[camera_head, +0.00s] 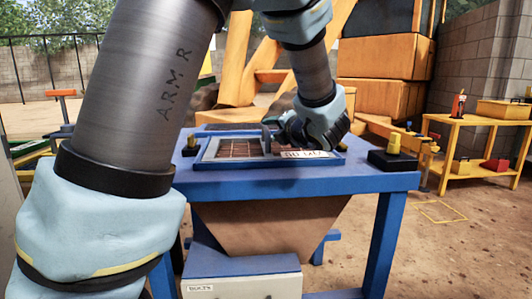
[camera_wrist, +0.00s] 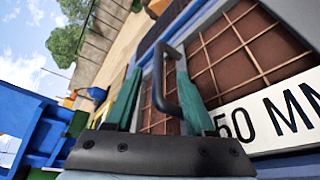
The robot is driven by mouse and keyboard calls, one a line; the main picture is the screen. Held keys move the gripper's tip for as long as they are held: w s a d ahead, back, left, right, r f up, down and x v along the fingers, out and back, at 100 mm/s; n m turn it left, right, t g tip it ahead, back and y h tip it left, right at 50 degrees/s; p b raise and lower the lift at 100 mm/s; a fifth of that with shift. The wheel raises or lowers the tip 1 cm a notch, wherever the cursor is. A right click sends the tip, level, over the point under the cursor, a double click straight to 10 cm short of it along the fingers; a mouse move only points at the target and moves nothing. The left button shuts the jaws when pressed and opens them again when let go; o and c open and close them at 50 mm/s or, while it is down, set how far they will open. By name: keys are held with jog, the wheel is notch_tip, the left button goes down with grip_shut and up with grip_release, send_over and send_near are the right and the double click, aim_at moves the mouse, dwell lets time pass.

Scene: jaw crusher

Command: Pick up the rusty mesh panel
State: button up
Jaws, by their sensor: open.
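The rusty mesh panel (camera_head: 236,149) lies flat in a grey-blue frame on top of the blue stand. In the wrist view its brown mesh (camera_wrist: 245,58) fills the upper right, with a white plate marked "50 M…" (camera_wrist: 270,118) along its near edge. A dark handle (camera_wrist: 158,88) rises from the panel. My gripper (camera_wrist: 160,76) is open, its two green fingers on either side of the handle. In the head view my gripper (camera_head: 268,138) is low over the panel's middle and hides part of it. I cannot tell whether a finger touches the handle.
The blue stand (camera_head: 330,181) has a black block with a yellow knob (camera_head: 394,152) at its right and another yellow knob (camera_head: 193,141) at its left. A yellow side table (camera_head: 475,120) with small items stands at the right. Open dirt ground lies between.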

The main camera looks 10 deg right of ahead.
aim_at(266, 127)
jog(key=shift+b+x, duration=0.8)
jog(key=shift+x, duration=1.95)
jog(key=shift+r, duration=0.1)
jog(key=shift+c, duration=0.3)
grip_shut()
